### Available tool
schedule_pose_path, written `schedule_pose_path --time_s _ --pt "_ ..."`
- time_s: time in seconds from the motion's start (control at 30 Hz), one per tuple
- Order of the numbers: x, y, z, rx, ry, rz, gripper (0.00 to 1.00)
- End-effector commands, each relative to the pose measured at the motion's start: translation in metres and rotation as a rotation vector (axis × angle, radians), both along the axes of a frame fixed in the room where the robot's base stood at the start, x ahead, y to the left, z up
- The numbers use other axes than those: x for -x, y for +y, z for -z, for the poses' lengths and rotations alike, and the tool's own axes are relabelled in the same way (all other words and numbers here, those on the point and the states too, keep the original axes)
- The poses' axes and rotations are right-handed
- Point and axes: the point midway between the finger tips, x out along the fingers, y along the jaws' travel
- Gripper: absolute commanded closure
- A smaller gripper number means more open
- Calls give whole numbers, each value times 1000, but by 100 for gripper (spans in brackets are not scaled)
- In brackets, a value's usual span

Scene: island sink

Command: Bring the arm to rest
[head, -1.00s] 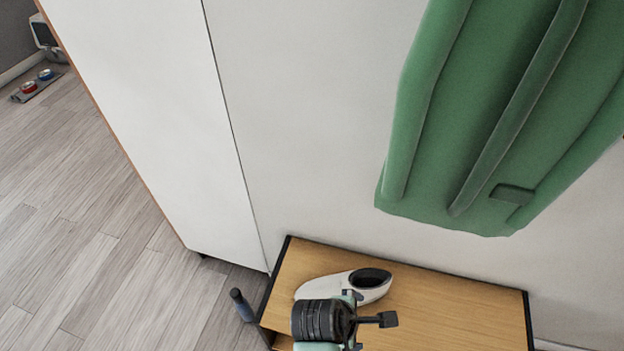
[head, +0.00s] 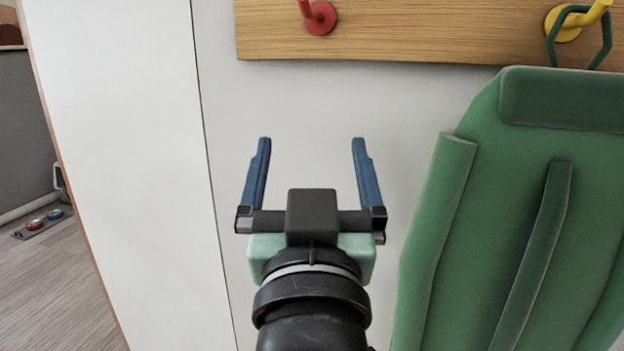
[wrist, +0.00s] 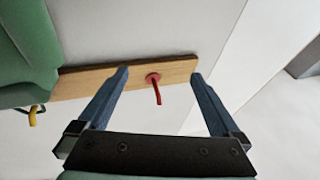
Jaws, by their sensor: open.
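My gripper (head: 311,160) is in the middle of the head view, raised in front of the white wall. Its two blue fingers are spread wide with nothing between them. In the wrist view my gripper (wrist: 160,80) also shows open and empty. Beyond the fingers there is a wooden rack board (head: 420,35) with a red hook (head: 319,17). In the wrist view the red hook (wrist: 154,80) appears between the fingertips in the picture, but beyond them.
A green garment-like item (head: 500,230) hangs at the right from a yellow hook (head: 572,22). A tall white panel (head: 110,150) stands at the left. Small red and blue items (head: 44,219) lie on the floor far left.

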Motion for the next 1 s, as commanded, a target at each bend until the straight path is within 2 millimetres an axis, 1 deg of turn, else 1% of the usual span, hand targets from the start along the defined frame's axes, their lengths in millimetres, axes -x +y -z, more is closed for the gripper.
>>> schedule_pose_path --time_s 0.03,0.07,0.1,0.17,0.2,0.23,0.3,0.5,0.6,0.7,0.83,1.0 --pt "19 0 -35 1 -118 1 0" --pt "31 0 -55 1 -187 1 0" --pt "49 0 -79 2 -280 2 0" --pt "80 0 -114 2 -421 2 0" --pt "102 0 -135 2 -514 3 0" --pt "101 0 -156 2 -514 3 0" --pt "97 0 -182 2 -497 3 0" --pt "96 0 -244 4 -492 2 0" --pt "95 0 -267 4 -491 2 0" --pt "95 0 -283 4 -489 2 0" --pt "95 0 -292 4 -489 2 0" --pt "95 0 -291 4 -488 2 0"
